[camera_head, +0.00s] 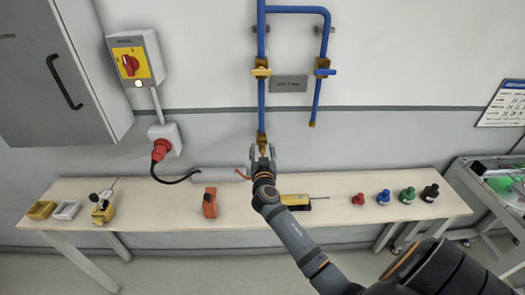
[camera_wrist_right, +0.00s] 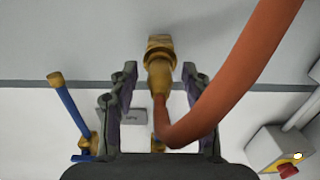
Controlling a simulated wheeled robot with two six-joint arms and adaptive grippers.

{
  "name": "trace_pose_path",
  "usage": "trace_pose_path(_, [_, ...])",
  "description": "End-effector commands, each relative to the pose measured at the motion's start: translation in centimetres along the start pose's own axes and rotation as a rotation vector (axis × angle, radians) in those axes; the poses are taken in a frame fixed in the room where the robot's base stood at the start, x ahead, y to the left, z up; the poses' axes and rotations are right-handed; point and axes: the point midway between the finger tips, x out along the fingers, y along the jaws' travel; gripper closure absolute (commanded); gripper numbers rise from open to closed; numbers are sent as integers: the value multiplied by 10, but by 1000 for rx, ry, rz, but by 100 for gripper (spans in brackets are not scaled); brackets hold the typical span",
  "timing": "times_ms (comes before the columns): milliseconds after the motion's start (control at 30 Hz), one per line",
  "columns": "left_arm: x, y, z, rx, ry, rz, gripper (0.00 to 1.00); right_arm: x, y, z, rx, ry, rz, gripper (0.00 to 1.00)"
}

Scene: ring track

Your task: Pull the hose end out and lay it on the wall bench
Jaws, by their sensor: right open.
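The hose end is a brass coupling (camera_wrist_right: 159,68) on a thick orange hose (camera_wrist_right: 228,85) in the right wrist view. It lies between the fingers of my right gripper (camera_head: 263,158), which is open around it. In the head view the gripper is at the foot of the left blue pipe (camera_head: 261,108), over the back of the bench. A brass fitting (camera_head: 262,143) shows just above the fingers; most of the hose is hidden there. The wall bench (camera_head: 335,212) has a pale top and runs along the wall below. My left gripper is out of view.
On the bench are an orange block (camera_head: 210,203), a yellow tool (camera_head: 297,199), several coloured plugs (camera_head: 383,197), small trays (camera_head: 66,210) and a gauge (camera_head: 103,208). A red plug with black cable (camera_head: 162,149) hangs at left. A cart (camera_head: 490,190) stands at right.

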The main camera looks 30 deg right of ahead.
Motion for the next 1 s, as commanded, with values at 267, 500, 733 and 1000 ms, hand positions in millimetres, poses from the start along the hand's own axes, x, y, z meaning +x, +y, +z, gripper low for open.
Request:
trace_pose_path(267, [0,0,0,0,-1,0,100,0,0,0,0,0,0,52])
trace_pose_path(500, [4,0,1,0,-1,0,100,0,0,1,-1,1,0,52])
trace_pose_path(733, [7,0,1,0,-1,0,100,0,0,0,0,0,0,52])
trace_pose_path(1000, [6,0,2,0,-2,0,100,0,0,0,0,0,0,52])
